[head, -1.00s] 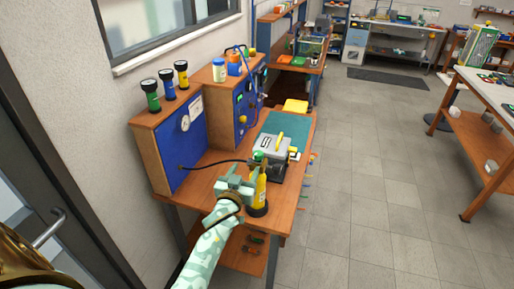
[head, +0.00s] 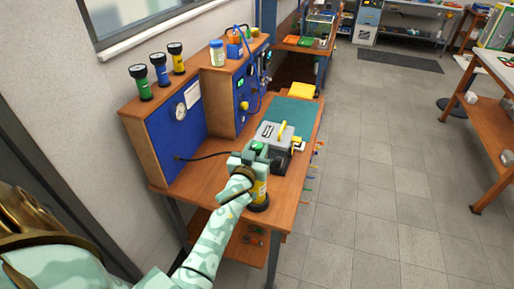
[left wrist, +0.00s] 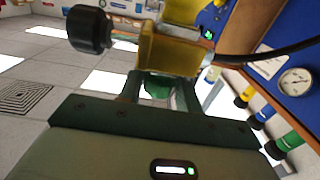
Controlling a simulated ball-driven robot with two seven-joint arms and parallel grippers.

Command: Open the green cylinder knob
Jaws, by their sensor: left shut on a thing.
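A yellow cylinder (head: 262,192) with a black base stands upright on the wooden bench. Its green knob (head: 257,146) shows at the top, partly hidden by my left gripper (head: 254,158). In the left wrist view the green knob (left wrist: 157,86) sits between the two fingers of my left gripper (left wrist: 158,92), which is shut on it. Just beyond it are a yellow body (left wrist: 168,52) and a round black knob (left wrist: 90,29). How far the green knob is turned cannot be told. My right gripper is not in view.
A black hose (head: 207,156) runs from the blue panel (head: 172,140) toward the cylinder top. A grey case (head: 273,134) with a yellow handle stands close behind the cylinder. Several flashlights (head: 160,70) stand on the panel shelf.

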